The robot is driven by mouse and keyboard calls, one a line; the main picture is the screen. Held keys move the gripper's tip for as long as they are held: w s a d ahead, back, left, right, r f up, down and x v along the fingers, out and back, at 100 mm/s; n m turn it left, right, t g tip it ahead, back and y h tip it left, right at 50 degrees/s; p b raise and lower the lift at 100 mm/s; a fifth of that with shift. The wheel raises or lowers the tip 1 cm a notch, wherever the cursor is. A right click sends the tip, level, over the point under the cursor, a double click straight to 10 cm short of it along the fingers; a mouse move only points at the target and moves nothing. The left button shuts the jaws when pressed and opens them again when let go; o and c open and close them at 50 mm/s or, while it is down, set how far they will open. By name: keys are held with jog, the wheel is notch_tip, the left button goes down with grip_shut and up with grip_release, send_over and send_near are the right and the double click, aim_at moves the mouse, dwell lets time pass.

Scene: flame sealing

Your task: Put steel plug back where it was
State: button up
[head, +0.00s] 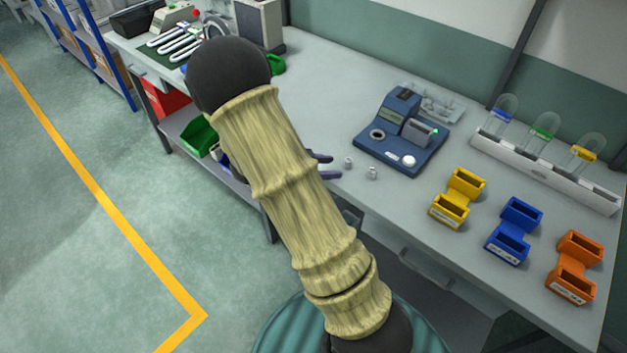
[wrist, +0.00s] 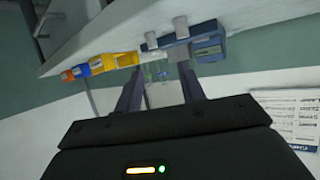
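Two small grey steel plugs stand apart on the bench near its front edge, a left one (head: 348,162) and a right one (head: 371,173). In the wrist view they show as two grey cylinders (wrist: 150,40) (wrist: 180,27), beyond my fingertips. My gripper (head: 325,165) is mostly hidden behind my arm in the head view; its dark fingers show just left of the left plug. In the wrist view my gripper (wrist: 160,70) has its fingers apart, with no plug between them. Which plug the task means cannot be told.
A blue sealing device (head: 400,130) with a round opening stands behind the plugs. Yellow (head: 457,198), blue (head: 514,230) and orange (head: 573,267) bins stand to the right. A white rack (head: 545,170) with glass tubes is at the back. Bench space around the plugs is clear.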

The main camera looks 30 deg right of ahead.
jog(key=w+a+r+n+t+y, duration=0.4)
jog(key=w+a+n+t+y, duration=0.3)
jog(key=a+n+t+y, duration=0.25)
jog(key=s+a+n+g+y, duration=0.2)
jog(key=s+n+g, duration=0.1)
jog(key=s, duration=0.5)
jog(key=s+a+r+n+g+y, duration=0.1)
jog(key=s+a+n+g, duration=0.2)
jog(key=s+n, duration=0.3)
jog(key=s, duration=0.3)
jog(key=shift+s+r+y, duration=0.15)
jog(key=shift+r+y, duration=0.1)
jog(key=shift+y, duration=0.1)
jog(key=shift+n, duration=0.25)
